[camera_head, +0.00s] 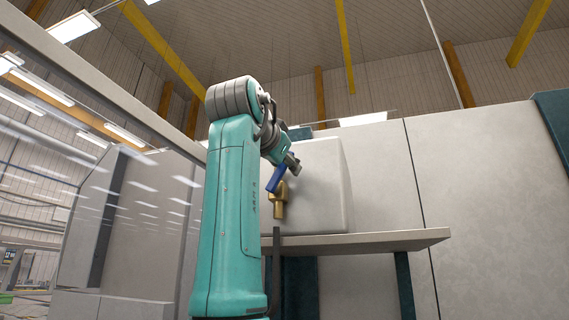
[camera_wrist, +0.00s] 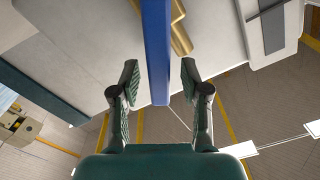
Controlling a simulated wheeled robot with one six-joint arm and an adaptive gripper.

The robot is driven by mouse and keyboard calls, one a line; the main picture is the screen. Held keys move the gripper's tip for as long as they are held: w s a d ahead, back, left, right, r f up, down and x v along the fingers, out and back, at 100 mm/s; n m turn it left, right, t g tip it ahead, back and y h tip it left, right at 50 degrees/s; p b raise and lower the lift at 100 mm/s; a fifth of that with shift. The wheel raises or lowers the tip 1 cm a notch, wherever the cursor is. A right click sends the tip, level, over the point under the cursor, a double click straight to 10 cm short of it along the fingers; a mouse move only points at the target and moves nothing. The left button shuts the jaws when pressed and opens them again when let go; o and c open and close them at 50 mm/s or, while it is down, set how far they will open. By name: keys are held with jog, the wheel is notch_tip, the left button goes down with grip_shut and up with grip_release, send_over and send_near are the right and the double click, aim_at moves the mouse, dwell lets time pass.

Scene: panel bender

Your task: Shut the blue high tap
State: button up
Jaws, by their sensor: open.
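The blue tap lever (camera_head: 276,179) sits on a brass tap body (camera_head: 279,201) at the front of a pale grey box-shaped housing. In the head view the lever slants, its upper end close to my gripper (camera_head: 292,162). In the wrist view the blue lever (camera_wrist: 156,45) runs down from the top edge between the two fingers of my gripper (camera_wrist: 160,72). The fingers are open, with a gap on each side of the lever. The brass body (camera_wrist: 180,32) shows behind it to the right. My arm hides part of the housing.
The pale housing (camera_head: 323,180) stands on a grey shelf (camera_head: 410,239) with dark teal supports. Large grey panels (camera_head: 470,190) rise behind. A glazed guard (camera_head: 130,200) stands on the left. A dark pipe (camera_head: 276,262) runs below the tap.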

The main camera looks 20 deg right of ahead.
jog(key=shift+w+d, duration=0.15)
jog(key=shift+c, duration=0.3)
grip_shut()
